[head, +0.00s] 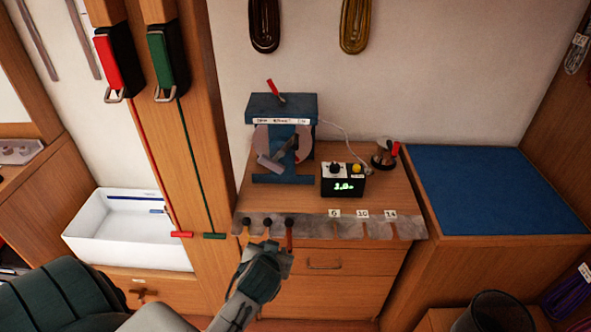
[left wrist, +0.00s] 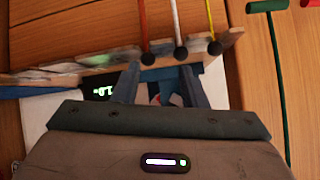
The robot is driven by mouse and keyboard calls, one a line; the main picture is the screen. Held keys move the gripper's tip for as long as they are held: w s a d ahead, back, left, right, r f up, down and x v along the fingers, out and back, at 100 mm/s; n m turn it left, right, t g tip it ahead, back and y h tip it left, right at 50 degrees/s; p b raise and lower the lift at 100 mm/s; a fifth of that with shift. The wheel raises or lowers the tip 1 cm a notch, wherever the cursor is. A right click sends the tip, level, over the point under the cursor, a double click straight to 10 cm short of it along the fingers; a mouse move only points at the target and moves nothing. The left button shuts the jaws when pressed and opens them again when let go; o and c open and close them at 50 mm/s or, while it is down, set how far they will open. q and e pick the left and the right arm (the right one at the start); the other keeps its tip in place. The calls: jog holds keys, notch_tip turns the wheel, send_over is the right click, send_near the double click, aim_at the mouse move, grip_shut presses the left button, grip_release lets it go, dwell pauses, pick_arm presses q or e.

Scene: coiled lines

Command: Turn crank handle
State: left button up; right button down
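A blue winding machine (head: 283,107) stands on the wooden cabinet, with a pale disc (head: 304,140) on it. A grey crank-like bar (head: 276,163) sits tilted at its front. A red-handled lever (head: 275,90) sticks up from its top. My left gripper (head: 284,252) is in front of the cabinet's front edge, below and apart from the machine. In the left wrist view the left gripper's two fingers (left wrist: 160,88) are spread with nothing held between them. A small part of the machine shows blurred behind them. My right gripper is out of view.
A metal strip (head: 312,227) runs along the cabinet's front edge; several dark balls (head: 267,222) sit in its slots. A black box with a green display (head: 343,183) and a small red-handled device (head: 384,154) stand right of the machine. A blue mat (head: 490,190) is clear.

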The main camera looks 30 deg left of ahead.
aim_at(296, 143)
pick_arm(q)
jog(key=w+a+r+n+t+y, duration=0.1)
jog(key=w+r+t+y, duration=0.15)
jog(key=w+r, duration=0.5)
jog(key=w+a+r+n+t+y, duration=0.2)
jog(key=w+r+t, duration=0.2)
jog(key=w+r, duration=0.35)
jog(key=shift+g, duration=0.25)
jog(key=p+x, duration=0.1)
jog(key=x, duration=0.1)
jog(key=p+x, duration=0.1)
jog(key=x, duration=0.2)
jog(key=r+p+x, duration=0.1)
jog(key=p+x, duration=0.1)
jog(key=x, duration=0.1)
jog(key=shift+x, duration=0.75)
jog(key=shift+f, duration=0.15)
grip_shut()
